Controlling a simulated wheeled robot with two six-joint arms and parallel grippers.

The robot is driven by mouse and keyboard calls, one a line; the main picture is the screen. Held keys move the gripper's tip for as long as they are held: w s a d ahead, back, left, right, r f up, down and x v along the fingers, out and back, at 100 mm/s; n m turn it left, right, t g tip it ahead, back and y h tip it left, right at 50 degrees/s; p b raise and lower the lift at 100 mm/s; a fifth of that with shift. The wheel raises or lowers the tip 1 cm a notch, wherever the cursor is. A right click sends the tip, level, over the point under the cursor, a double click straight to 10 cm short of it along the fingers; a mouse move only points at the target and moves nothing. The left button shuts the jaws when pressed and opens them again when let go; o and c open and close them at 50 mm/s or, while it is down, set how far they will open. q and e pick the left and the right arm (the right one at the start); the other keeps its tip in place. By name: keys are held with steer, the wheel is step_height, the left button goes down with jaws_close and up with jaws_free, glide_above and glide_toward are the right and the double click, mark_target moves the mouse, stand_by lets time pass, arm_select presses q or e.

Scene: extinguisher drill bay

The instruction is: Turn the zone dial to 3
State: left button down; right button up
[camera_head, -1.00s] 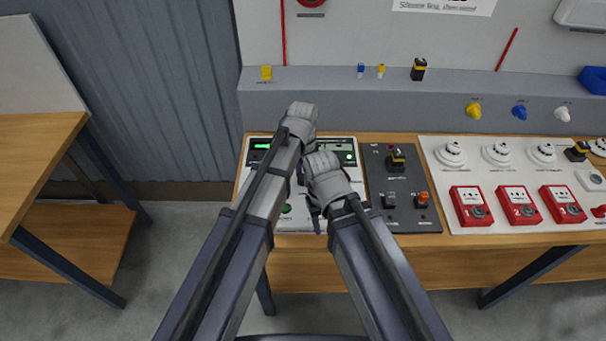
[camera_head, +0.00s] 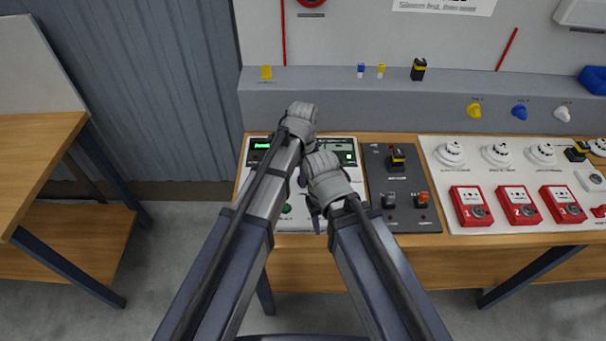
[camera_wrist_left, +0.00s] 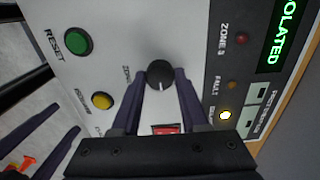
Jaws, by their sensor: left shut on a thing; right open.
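The zone dial (camera_wrist_left: 160,75) is a round black knob with a white pointer mark, on the white control panel (camera_wrist_left: 190,30). In the left wrist view it sits between the fingertips of my left gripper (camera_wrist_left: 163,80), which is shut on it. The pointer mark faces the lower edge of that view; most scale numbers are hidden or too small to read. In the head view the dial is hidden by my arms, and my left gripper (camera_head: 303,178) shows only in part. My right gripper (camera_head: 316,221) is open, low over the panel's near part.
The panel has a green reset button (camera_wrist_left: 78,41), a yellow button (camera_wrist_left: 102,101) and a green display (camera_wrist_left: 284,30) ending in "OLATED". A dark switch panel (camera_head: 405,210) and red call points (camera_head: 471,206) stand to the right.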

stand_by(0.4)
arm_select(q)
steer(key=shift+c, duration=2.1)
jaws_free()
step_height(320, 180, up, 8)
steer(key=p, duration=0.8)
steer(key=shift+f, duration=0.1)
arm_select(e)
step_height(320, 180, up, 8)
steer(key=shift+f, duration=0.15)
